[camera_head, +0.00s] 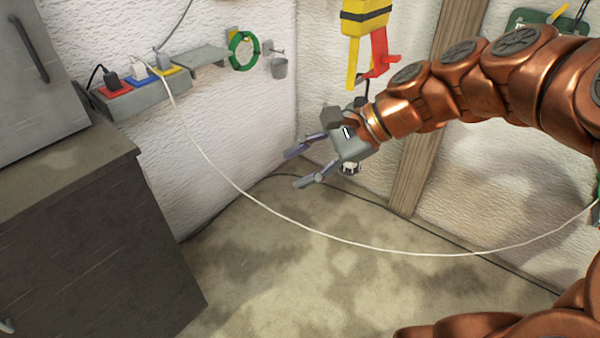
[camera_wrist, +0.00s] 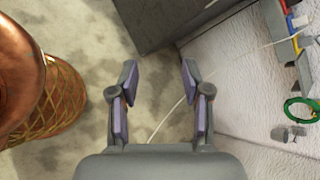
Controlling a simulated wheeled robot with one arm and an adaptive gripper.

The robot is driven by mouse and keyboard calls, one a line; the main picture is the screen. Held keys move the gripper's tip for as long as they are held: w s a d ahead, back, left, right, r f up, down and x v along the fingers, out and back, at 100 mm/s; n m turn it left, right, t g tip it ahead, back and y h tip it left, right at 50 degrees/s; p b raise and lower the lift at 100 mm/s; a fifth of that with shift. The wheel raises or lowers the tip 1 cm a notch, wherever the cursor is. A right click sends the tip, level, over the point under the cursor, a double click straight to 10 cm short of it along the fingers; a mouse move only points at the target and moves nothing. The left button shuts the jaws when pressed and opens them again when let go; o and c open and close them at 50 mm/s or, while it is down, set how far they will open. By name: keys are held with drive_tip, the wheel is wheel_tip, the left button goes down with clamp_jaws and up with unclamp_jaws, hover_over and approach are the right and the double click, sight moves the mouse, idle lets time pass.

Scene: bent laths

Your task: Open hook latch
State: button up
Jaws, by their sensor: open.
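I cannot make out a hook latch for certain in either view. My gripper (camera_head: 298,167) is open and empty in the head view, in the air in front of the white wall corner, with its fingers pointing left.
A dark cabinet (camera_head: 80,240) stands at left, with a grey handled unit (camera_head: 35,80) above it. A white cord (camera_head: 300,232) sags across the room from a socket strip (camera_head: 140,92). A wooden post (camera_head: 420,150) stands behind my arm.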

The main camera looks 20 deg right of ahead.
drive_tip(key=shift+s+a+f+n+g+h, duration=0.3)
drive_tip(key=shift+s+a+f+n+g, duration=0.1)
drive_tip(key=shift+s+a+f+n, duration=0.3)
